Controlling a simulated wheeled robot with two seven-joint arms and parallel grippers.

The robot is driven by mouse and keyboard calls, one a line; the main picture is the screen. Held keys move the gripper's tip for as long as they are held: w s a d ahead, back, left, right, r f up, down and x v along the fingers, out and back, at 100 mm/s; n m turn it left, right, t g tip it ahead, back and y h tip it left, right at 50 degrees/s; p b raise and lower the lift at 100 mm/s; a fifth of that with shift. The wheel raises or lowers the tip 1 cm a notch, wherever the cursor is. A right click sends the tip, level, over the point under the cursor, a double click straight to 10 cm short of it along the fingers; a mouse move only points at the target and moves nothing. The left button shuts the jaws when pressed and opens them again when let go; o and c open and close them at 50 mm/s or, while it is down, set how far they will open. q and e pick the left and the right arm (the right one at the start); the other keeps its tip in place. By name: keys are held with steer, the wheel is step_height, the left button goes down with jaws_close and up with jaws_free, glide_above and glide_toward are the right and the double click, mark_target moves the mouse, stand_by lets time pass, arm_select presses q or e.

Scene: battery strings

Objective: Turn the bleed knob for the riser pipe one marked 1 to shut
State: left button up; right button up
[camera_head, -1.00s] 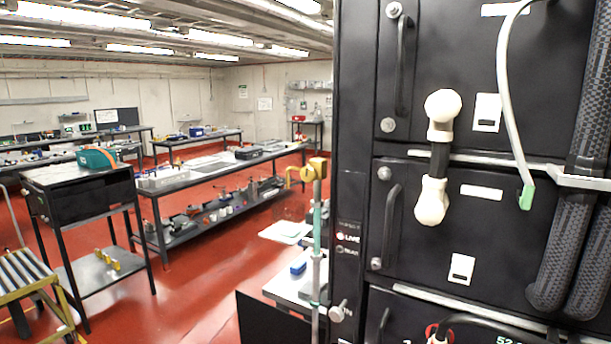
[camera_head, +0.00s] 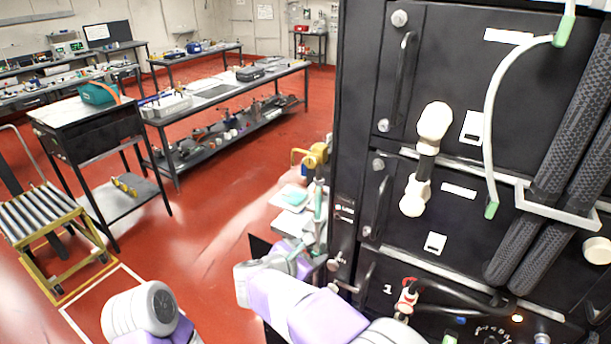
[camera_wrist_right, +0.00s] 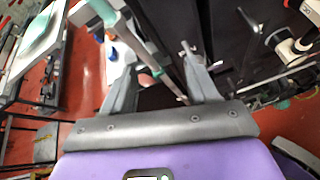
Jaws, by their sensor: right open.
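A slim upright riser pipe (camera_head: 318,205) with teal bands and a yellow fitting (camera_head: 312,157) on top stands at the left edge of the black cabinet. A small silver knob (camera_head: 334,263) is low beside it; I cannot read a mark on it. My right gripper (camera_head: 303,258) is at the pipe's lower part, close to the knob. In the right wrist view the gripper (camera_wrist_right: 158,80) is open, and the pipe (camera_wrist_right: 140,45) runs diagonally across the gap between its fingers. I cannot tell whether they touch it. My left gripper is out of frame.
The black cabinet (camera_head: 345,130) fills the right side, with handles, a white-ended link (camera_head: 428,150), thick black hoses (camera_head: 560,185) and a white "1" low down. A bench (camera_head: 225,95) and a roller stand (camera_head: 45,215) are left. Red floor between is clear.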

mark_target(310, 162)
steer(key=s+a+r+n+t+h+p, duration=0.1)
steer(key=s+a+r+t, duration=0.15)
steer(key=r, duration=0.85)
steer(key=s+a+r+t+h+p, duration=0.1)
steer(key=a+r+t+p, duration=0.15)
steer(key=r, duration=0.85)
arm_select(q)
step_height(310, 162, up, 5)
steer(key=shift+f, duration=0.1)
arm_select(e)
steer(key=x, duration=0.7)
steer(key=shift+w+d+r, duration=0.15)
steer(key=shift+w+d, duration=0.1)
steer(key=shift+d, duration=0.05)
